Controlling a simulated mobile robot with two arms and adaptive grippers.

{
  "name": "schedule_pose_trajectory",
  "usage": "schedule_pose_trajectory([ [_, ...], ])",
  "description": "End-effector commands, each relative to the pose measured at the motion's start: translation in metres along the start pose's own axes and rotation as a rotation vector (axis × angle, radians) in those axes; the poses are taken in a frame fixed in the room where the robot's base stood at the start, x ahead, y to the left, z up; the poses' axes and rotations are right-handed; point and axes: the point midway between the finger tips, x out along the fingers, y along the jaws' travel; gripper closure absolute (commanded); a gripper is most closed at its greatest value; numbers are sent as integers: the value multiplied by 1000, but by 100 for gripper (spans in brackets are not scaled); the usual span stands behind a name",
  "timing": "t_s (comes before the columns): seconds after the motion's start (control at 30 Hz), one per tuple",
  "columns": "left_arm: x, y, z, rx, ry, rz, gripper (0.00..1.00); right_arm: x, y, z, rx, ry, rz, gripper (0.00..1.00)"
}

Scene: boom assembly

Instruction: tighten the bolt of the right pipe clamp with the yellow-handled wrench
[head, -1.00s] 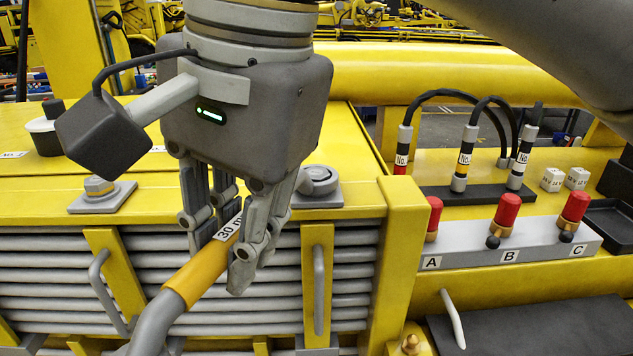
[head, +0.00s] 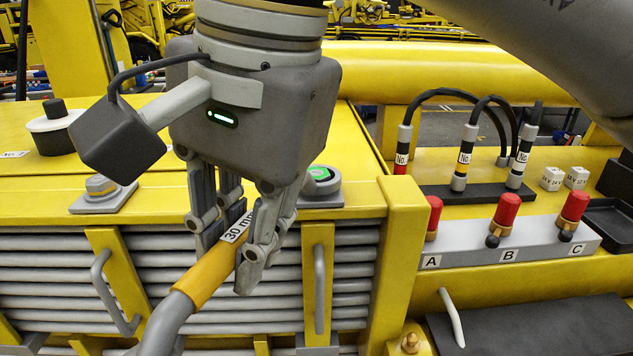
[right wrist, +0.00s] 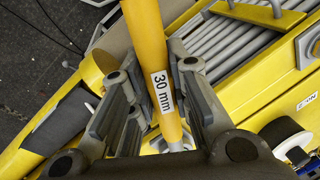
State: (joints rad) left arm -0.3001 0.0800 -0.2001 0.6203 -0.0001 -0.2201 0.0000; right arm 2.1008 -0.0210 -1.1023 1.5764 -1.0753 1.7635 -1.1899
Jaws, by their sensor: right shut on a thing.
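My right gripper (head: 226,262) is shut on the yellow handle of the wrench (head: 203,277), which carries a "30 mm" label. The wrench's grey shaft (head: 165,325) bends down out of the picture at the lower left, so its far end is hidden. In the right wrist view the handle (right wrist: 150,45) runs between the two fingers. Behind my right gripper, the right clamp bolt (head: 322,180) sits on a grey plate, partly hidden, with a green ring showing on top. The left clamp bolt (head: 101,186) sits on its own plate. My left gripper is out of view.
A white and black knob (head: 55,130) stands at the left. Grey handles (head: 319,290) stick out from the slatted front. At the right are red-capped valves (head: 507,212), cables with labelled plugs (head: 464,160), small white blocks (head: 552,178) and a black tray (head: 610,222).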

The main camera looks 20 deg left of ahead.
Motion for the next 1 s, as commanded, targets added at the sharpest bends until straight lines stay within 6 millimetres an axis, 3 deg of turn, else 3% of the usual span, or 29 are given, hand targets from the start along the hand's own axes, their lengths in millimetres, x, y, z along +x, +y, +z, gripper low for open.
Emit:
schedule_pose_trajectory([
  [0.37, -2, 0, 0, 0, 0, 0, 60, -2, 0, 2, -20, -3, 0, 100],
  [1.0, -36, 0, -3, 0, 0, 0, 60, -39, -8, 1, -16, -3, -1, 100],
])
